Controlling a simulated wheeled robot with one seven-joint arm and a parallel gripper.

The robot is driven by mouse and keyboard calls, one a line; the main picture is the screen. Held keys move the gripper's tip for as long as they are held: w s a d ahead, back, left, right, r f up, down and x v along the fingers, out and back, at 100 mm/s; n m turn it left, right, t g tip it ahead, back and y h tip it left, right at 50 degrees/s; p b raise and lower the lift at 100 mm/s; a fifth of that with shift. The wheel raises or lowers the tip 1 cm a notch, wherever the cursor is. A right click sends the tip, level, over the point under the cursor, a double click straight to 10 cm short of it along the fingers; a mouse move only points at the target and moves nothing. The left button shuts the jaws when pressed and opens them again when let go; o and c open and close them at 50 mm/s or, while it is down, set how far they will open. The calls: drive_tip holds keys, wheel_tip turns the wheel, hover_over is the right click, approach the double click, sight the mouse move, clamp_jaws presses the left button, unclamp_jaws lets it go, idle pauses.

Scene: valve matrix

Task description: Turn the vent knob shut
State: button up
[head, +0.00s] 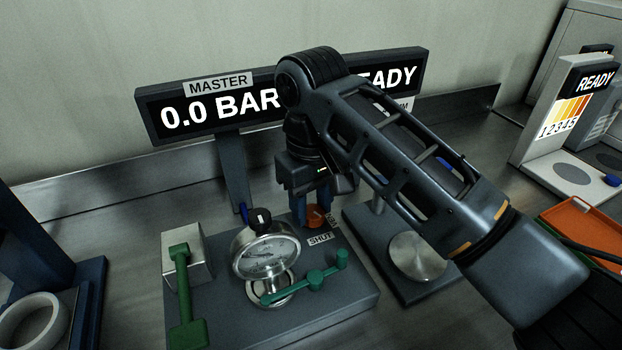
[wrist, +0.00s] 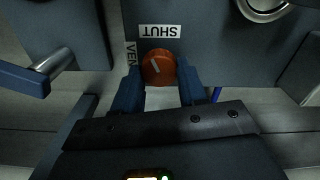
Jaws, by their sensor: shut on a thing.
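The orange vent knob (head: 316,216) stands at the back right of the grey valve plate, with a SHUT label (head: 320,239) in front of it. In the wrist view the knob (wrist: 155,65) carries a pale line that lies slanted, pointing neither squarely at the SHUT label (wrist: 160,31) nor squarely at the VENT label (wrist: 131,55). My gripper (head: 312,204) reaches down from above, its blue fingers on both sides of the knob. In the wrist view my gripper (wrist: 159,70) is shut on the knob. The fingers partly hide the knob in the head view.
A round pressure gauge (head: 267,257), a black knob (head: 259,218) and green levers (head: 314,277) (head: 182,300) stand left and in front on the plate. Behind is a display (head: 220,110) reading 0.0 BAR and READY, partly covered by my arm. A metal disc stand (head: 417,257) is at right.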

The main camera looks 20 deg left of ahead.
sight(312, 210)
drive_tip(key=m+p, duration=0.3)
drive_tip(key=p, duration=0.1)
drive_tip(key=shift+r, duration=0.15)
drive_tip(key=shift+d+m+p, duration=0.1)
drive_tip(key=shift+m+p, duration=0.75)
drive_tip(key=shift+m, duration=0.05)
drive_tip(key=shift+f, duration=0.2)
drive_tip(key=o, duration=1.1)
drive_tip(key=shift+c, duration=0.2)
drive_tip(key=shift+r, duration=0.1)
wheel_tip(312, 210, up, 8)
drive_tip(key=shift+f, duration=0.15)
